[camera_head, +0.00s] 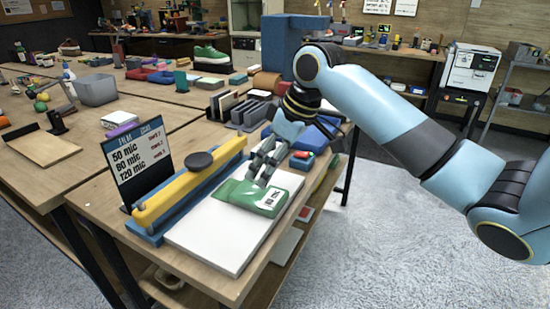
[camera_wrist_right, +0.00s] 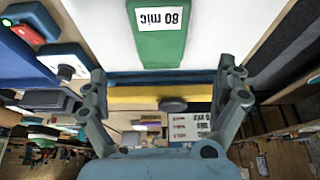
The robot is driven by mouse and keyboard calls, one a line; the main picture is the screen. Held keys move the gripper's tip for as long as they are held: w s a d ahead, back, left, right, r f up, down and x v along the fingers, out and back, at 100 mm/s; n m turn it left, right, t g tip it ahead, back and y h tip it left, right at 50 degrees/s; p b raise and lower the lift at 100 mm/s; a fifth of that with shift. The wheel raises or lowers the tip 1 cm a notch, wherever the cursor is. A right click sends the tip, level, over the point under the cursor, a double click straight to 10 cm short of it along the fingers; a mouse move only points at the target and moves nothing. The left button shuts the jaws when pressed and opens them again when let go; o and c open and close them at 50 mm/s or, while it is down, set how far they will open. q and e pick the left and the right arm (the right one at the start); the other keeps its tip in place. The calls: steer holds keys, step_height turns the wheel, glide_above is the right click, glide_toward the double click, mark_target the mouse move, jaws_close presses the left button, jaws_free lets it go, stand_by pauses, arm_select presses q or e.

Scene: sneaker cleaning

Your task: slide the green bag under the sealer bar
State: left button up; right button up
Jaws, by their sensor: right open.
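The green bag (camera_head: 250,198) lies flat on the white board (camera_head: 215,240), beside the blue-based sealer with its yellow bar (camera_head: 180,194). The bag is to the right of the bar, apart from it. In the right wrist view the bag (camera_wrist_right: 160,48) has a white label reading "80 mic", and the yellow bar (camera_wrist_right: 130,95) shows beyond its end. My right gripper (camera_head: 262,176) is over the bag, pointing down. Its fingers (camera_wrist_right: 165,85) are spread apart with nothing between them; whether the tips touch the bag cannot be told. My left gripper is not in view.
A film sign (camera_head: 138,158) listing 50, 80 and 120 mic stands behind the sealer. A black rack (camera_head: 235,108) and a small red-and-blue object (camera_head: 302,160) are behind the board. The table's edge is close on the board's right.

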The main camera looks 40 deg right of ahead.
mark_target(257, 192)
steer(key=b+x, duration=0.1)
steer(key=x, duration=0.8)
steer(key=shift+w+f, duration=0.1)
steer(key=shift+f, duration=0.3)
steer(key=shift+a, duration=0.1)
steer(key=c, duration=1.1)
